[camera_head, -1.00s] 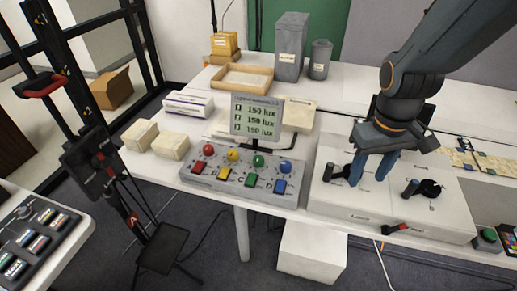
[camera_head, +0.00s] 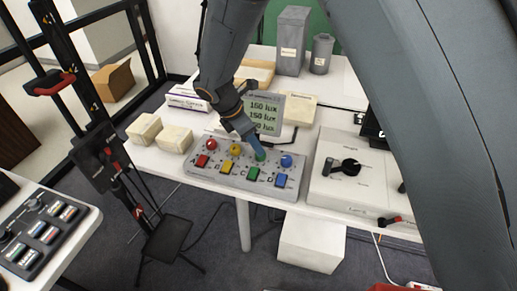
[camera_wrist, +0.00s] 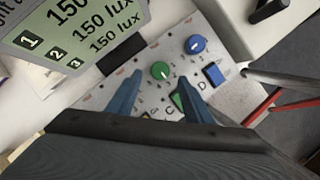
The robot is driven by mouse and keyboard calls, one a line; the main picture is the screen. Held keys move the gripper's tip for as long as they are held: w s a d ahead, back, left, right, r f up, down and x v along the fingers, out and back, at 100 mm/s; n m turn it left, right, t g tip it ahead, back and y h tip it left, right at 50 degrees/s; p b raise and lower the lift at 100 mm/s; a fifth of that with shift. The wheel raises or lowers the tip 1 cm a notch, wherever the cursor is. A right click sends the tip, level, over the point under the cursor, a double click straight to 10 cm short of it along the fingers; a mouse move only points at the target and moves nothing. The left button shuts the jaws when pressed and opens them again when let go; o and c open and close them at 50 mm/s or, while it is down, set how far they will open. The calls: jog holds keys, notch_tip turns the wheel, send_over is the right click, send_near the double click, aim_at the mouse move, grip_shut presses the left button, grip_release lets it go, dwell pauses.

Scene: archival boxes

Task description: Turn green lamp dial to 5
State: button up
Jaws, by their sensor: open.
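The green dial (camera_wrist: 160,71) is a round knob with a small pale mark on the grey control panel (camera_head: 188,173). In the head view the dial (camera_head: 260,156) is partly hidden by my fingers. My gripper (camera_wrist: 160,78) is open in the wrist view, with one blue finger on each side of the dial as seen from above. I cannot tell whether the fingers touch it. In the head view my gripper (camera_head: 257,149) is low over the panel. The display (camera_wrist: 84,30) behind the panel reads 150 lux on all three rows.
A blue dial (camera_wrist: 195,45) sits beside the green one, with red (camera_head: 212,144) and yellow (camera_head: 235,149) dials to the left. A green button (camera_head: 253,174) and a blue button (camera_wrist: 213,75) lie in front. A white box with black knobs (camera_head: 335,190) stands right.

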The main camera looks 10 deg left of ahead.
jog(key=shift+p+x, duration=0.5)
jog(key=shift+x, duration=2.05)
jog(key=c, duration=1)
